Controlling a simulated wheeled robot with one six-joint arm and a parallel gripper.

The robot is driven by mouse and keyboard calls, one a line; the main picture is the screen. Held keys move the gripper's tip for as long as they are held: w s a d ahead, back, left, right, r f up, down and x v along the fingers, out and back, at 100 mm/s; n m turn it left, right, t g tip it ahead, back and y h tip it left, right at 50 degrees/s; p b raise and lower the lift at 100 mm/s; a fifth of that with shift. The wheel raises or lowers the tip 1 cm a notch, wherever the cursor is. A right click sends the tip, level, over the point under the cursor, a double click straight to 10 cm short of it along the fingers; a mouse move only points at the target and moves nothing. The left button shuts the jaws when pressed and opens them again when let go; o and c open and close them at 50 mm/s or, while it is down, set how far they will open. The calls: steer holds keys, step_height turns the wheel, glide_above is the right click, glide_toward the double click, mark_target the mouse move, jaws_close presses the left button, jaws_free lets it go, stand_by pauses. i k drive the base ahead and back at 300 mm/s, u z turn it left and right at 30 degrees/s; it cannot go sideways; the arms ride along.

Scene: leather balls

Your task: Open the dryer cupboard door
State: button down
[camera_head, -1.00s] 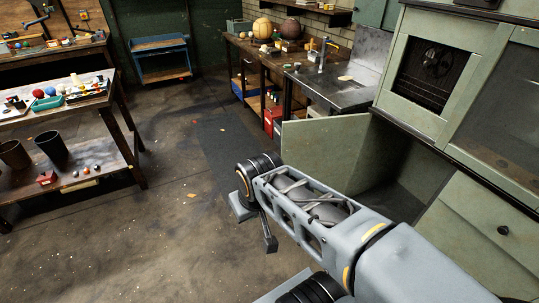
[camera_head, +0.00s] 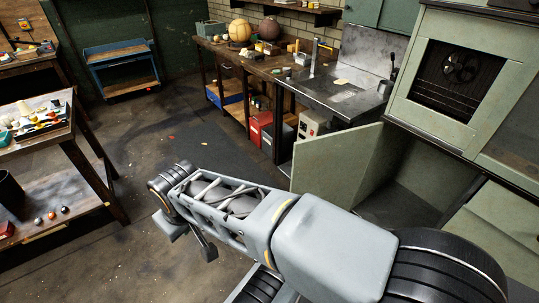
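The pale green dryer cupboard (camera_head: 400,107) stands at the right, with a fan behind a dark window in its upper part. Its lower door (camera_head: 330,165) stands wide open, swung out to the left. The dark inside (camera_head: 405,185) shows, partly hidden by my arm. My gripper (camera_head: 189,240) is at the lower left, well left of the door and apart from it. Its two fingers are spread with nothing visible between them.
A workbench with a metal sink (camera_head: 345,95) stands behind the door, with a red box (camera_head: 260,130) below. A wooden table (camera_head: 60,130) is at the left. A blue trolley (camera_head: 120,68) stands at the back. Floor between is mostly clear.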

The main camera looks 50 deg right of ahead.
mark_target(331, 167)
steer(key=z, duration=0.15)
steer(key=i, duration=1.8)
steer(key=z, duration=1.4)
steer(key=i, duration=1)
steer(key=z, duration=1.3)
steer(key=i, duration=0.25)
steer(key=z, duration=0.1)
